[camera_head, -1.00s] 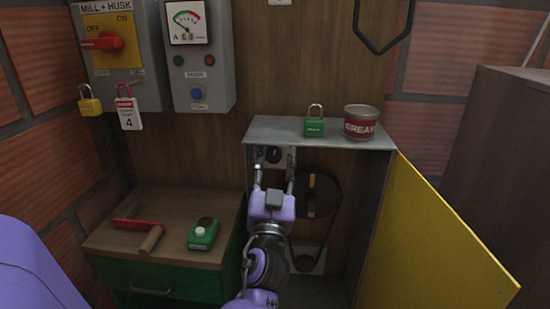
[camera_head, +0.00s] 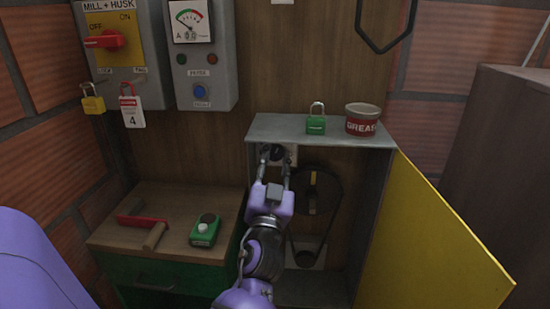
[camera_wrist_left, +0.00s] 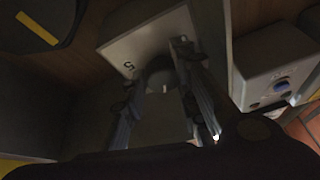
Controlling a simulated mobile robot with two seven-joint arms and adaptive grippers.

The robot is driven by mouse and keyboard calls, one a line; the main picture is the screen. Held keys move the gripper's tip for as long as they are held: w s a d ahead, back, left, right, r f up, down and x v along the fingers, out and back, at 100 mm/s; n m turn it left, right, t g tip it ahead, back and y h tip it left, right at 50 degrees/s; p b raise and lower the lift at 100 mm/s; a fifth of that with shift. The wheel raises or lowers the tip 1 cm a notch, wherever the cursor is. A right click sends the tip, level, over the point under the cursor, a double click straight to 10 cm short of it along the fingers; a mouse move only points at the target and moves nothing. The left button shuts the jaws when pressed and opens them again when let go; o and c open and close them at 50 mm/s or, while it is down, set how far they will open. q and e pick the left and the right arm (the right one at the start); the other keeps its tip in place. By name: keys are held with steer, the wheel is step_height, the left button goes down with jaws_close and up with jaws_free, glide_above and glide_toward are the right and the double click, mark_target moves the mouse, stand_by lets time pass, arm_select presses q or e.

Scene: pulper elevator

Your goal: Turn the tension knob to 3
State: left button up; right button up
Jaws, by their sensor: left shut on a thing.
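The tension knob (camera_head: 277,153) is a small dark round knob on a light plate (camera_head: 292,155) inside the open cabinet, just under its top. My left gripper (camera_head: 276,156) reaches into the cabinet with one finger on each side of the knob. In the left wrist view the fingers (camera_wrist_left: 163,88) are closed around the dark knob (camera_wrist_left: 160,76), which has a pale mark on it. A digit that looks like a 5 shows on the plate (camera_wrist_left: 129,67); other digits are hidden or too dark to read. My right gripper is not in view.
A belt pulley (camera_head: 318,190) sits right of my gripper. The yellow door (camera_head: 430,240) stands open at right. A green padlock (camera_head: 316,125) and grease can (camera_head: 362,120) stand on the cabinet top (camera_head: 270,128). A green device (camera_head: 205,230) lies on the left bench (camera_head: 180,208).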

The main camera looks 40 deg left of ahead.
arm_select(q)
steer(key=o, duration=0.9)
steer(key=shift+w+d+f, duration=0.1)
steer(key=shift+d+f, duration=0.05)
steer(key=shift+d, duration=0.05)
steer(key=shift+c, duration=0.2)
steer(key=shift+o, duration=0.7)
steer(key=shift+w+d, duration=0.1)
steer(key=v, duration=0.7)
steer(key=shift+s, duration=0.35)
steer(key=shift+f, duration=0.1)
